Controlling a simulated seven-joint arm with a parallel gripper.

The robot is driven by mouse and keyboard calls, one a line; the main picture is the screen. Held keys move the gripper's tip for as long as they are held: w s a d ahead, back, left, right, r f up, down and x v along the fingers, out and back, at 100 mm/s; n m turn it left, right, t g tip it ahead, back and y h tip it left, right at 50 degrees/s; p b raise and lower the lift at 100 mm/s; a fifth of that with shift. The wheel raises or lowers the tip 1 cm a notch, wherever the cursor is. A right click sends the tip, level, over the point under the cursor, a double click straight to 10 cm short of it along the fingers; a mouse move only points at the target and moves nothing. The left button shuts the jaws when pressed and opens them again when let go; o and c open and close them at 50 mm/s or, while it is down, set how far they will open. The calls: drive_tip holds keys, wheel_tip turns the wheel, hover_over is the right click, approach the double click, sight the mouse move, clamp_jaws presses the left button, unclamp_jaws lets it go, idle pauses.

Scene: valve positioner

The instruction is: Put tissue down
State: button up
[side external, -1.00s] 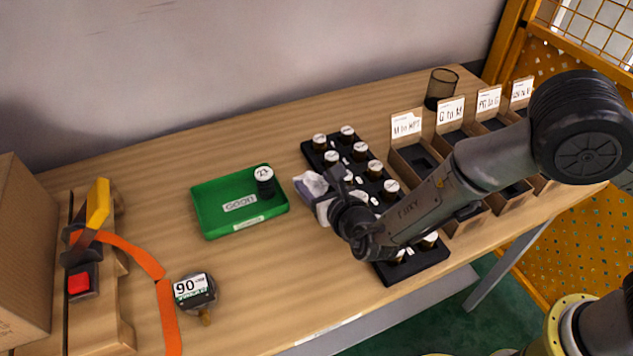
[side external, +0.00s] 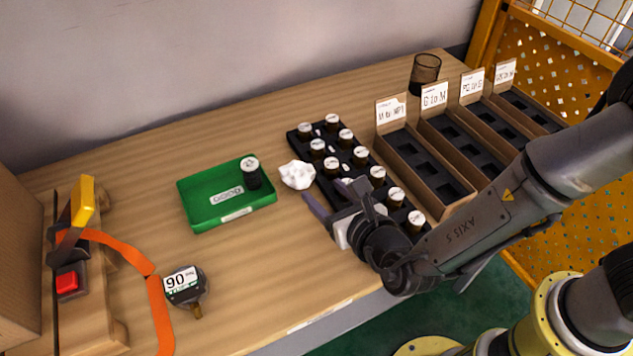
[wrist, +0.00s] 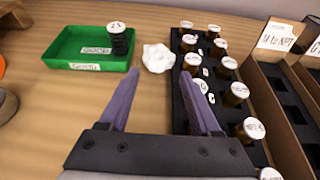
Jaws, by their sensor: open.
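A crumpled white tissue (side external: 297,175) lies on the wooden table between the green tray and the black rack. It also shows in the wrist view (wrist: 158,58), beyond the fingertips. My gripper (side external: 333,202) is open and empty, with its purple fingers apart. It is nearer the table's front edge than the tissue and does not touch it. In the wrist view the fingers (wrist: 160,88) point toward the tissue with a clear gap between them.
The green tray (side external: 197,213) holds one dark bottle (side external: 251,172). The black rack (side external: 336,172) holds several white-capped bottles. Labelled boxes (side external: 440,209) and a dark cup (side external: 424,74) stand at right. A gauge (side external: 186,285) lies at front left. Table between tray and gauge is clear.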

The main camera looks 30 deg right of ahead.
drive_tip(key=shift+s+r, duration=0.25)
drive_tip(key=shift+s, duration=0.3)
drive_tip(key=shift+d, duration=0.15)
